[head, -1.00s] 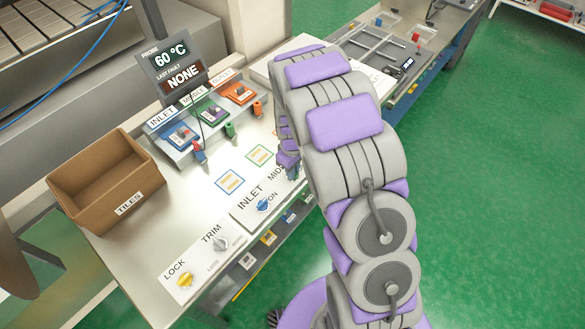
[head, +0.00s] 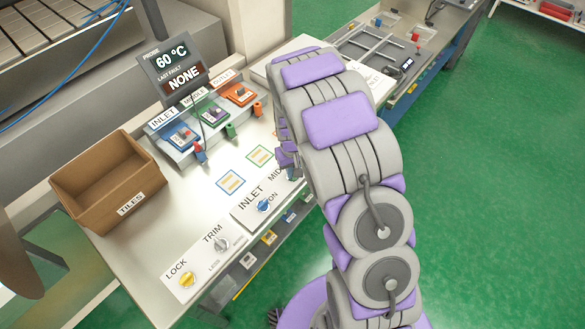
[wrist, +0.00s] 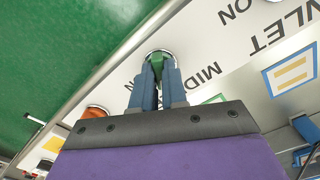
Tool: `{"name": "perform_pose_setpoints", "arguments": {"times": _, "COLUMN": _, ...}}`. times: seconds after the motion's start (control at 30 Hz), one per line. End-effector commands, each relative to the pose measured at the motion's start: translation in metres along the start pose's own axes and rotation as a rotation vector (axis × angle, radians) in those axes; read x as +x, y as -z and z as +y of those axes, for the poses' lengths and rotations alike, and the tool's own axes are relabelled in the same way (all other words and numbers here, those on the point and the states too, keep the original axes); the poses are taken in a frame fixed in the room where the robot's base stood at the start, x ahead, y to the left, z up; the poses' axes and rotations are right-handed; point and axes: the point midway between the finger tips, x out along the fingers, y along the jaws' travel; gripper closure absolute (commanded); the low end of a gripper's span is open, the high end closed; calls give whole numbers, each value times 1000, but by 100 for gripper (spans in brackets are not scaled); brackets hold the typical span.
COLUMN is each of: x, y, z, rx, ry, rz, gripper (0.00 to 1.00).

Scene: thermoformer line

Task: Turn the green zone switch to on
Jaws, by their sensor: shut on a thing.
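The green zone switch (wrist: 157,60) is a green knob on a round pale base, on the white panel with the lettering that starts MID. In the wrist view my gripper (wrist: 156,84) has its two blue fingers on either side of the knob, shut on it. In the head view my gripper (head: 287,158) is at the panel beside the MID lettering, and my arm hides the green switch. The knob's exact angle is hard to tell because the fingers cover much of it.
The blue inlet switch (head: 264,205) is left of my gripper. Further left are the trim knob (head: 221,243) and the yellow lock knob (head: 187,279). A brown tiles box (head: 88,208) stands at the left. An orange knob (wrist: 96,112) is close by in the wrist view.

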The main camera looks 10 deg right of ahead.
Motion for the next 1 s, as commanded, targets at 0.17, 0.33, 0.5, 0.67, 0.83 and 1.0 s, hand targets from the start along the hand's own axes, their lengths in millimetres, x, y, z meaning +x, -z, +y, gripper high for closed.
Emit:
{"name": "perform_pose_setpoints", "arguments": {"times": 0.17, "x": -2, "y": 2, "z": 0, "rx": 167, "ry": -1, "rz": 5, "gripper": 100}}
{"name": "perform_pose_setpoints", "arguments": {"times": 0.33, "x": -2, "y": 2, "z": 0, "rx": 330, "ry": 0, "rz": 5, "gripper": 100}}
{"name": "perform_pose_setpoints", "arguments": {"times": 0.5, "x": -2, "y": 2, "z": 0, "rx": 492, "ry": 1, "rz": 6, "gripper": 100}}
{"name": "perform_pose_setpoints", "arguments": {"times": 0.67, "x": -2, "y": 3, "z": 0, "rx": 642, "ry": 1, "rz": 7, "gripper": 100}}
{"name": "perform_pose_setpoints", "arguments": {"times": 0.83, "x": -3, "y": 3, "z": 0, "rx": 788, "ry": 2, "rz": 8, "gripper": 100}}
{"name": "perform_pose_setpoints", "arguments": {"times": 1.0, "x": -3, "y": 3, "z": 0, "rx": 906, "ry": 3, "rz": 9, "gripper": 100}}
